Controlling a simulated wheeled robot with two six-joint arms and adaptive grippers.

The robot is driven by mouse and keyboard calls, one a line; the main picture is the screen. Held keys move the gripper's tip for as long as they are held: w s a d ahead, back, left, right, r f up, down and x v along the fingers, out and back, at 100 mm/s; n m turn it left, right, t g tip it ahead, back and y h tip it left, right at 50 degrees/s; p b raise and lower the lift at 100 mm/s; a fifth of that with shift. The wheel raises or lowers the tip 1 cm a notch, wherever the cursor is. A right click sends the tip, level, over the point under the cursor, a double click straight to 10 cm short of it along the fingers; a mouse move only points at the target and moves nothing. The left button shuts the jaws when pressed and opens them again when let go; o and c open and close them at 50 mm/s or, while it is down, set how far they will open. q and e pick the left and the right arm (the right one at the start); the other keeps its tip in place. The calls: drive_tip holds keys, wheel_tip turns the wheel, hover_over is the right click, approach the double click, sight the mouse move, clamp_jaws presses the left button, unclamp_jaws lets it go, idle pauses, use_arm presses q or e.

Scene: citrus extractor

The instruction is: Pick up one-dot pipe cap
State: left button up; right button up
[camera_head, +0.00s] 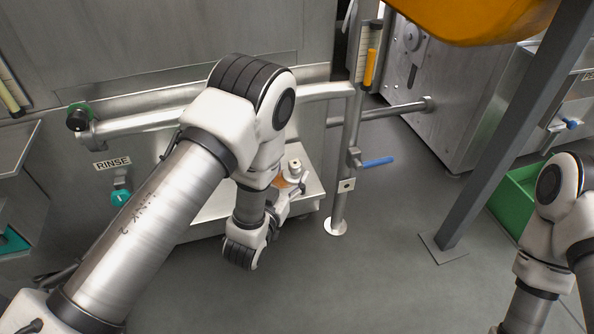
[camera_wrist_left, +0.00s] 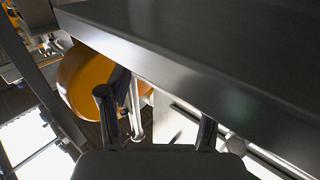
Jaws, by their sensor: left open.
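A small pale stepped piece (camera_head: 294,168) stands on a low steel shelf (camera_head: 216,205) beside my left wrist in the head view. It may be a pipe cap, but no dot on it can be made out. My left gripper (camera_wrist_left: 155,122) is open, its two dark fingers spread with nothing held between them. In the head view it is close to the pale piece and partly hidden by my wrist. A plate with one dark dot (camera_head: 346,185) is on the upright post. My right gripper is out of view.
A steel edge (camera_wrist_left: 190,65) runs close above my left fingers, and a round orange thing (camera_wrist_left: 86,82) lies beyond them. A pipe with a black knob (camera_head: 77,119), a post with a blue lever (camera_head: 378,162) and a grey column (camera_head: 505,130) stand around. Floor is free centrally.

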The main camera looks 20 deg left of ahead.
sight(292, 169)
use_arm(q)
drive_tip(key=w+b, duration=0.1)
drive_tip(key=w, duration=0.2)
drive_tip(key=shift+w+d+f, duration=0.1)
drive_tip(key=shift+w+f, duration=0.1)
drive_tip(key=shift+w+r, duration=0.15)
drive_tip(key=shift+w, duration=0.2)
clamp_jaws()
drive_tip(key=shift+r, duration=0.1)
